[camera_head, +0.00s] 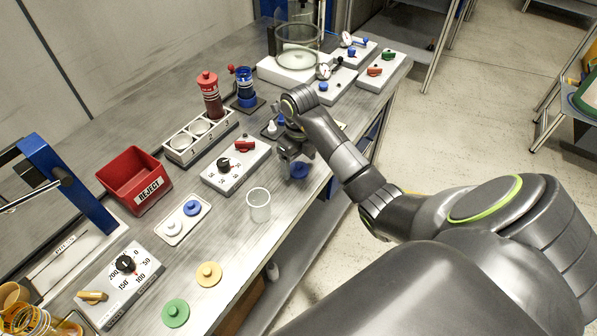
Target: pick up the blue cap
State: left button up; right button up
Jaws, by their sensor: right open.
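A blue cap (299,170), a flat round disc, lies on the bench near its right edge. My right gripper (293,156) is open just above and beside it, pointing down. The gripper hides part of the cap's far side, and I cannot tell whether the fingers touch it. A yellow cap (208,274) and a green cap (175,313) of similar shape lie nearer on the bench. A smaller blue piece (192,208) sits on a white plate beside a white one. My left gripper is not in view.
A clear cup (258,205) stands close to the left of the blue cap. A dial box with a red knob (236,166) lies behind it. A red reject bin (134,180) and a white rack (200,137) stand farther left. The bench edge drops off at right.

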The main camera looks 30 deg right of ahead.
jog(key=shift+f, duration=0.6)
jog(key=c, duration=1)
jog(key=shift+c, duration=0.2)
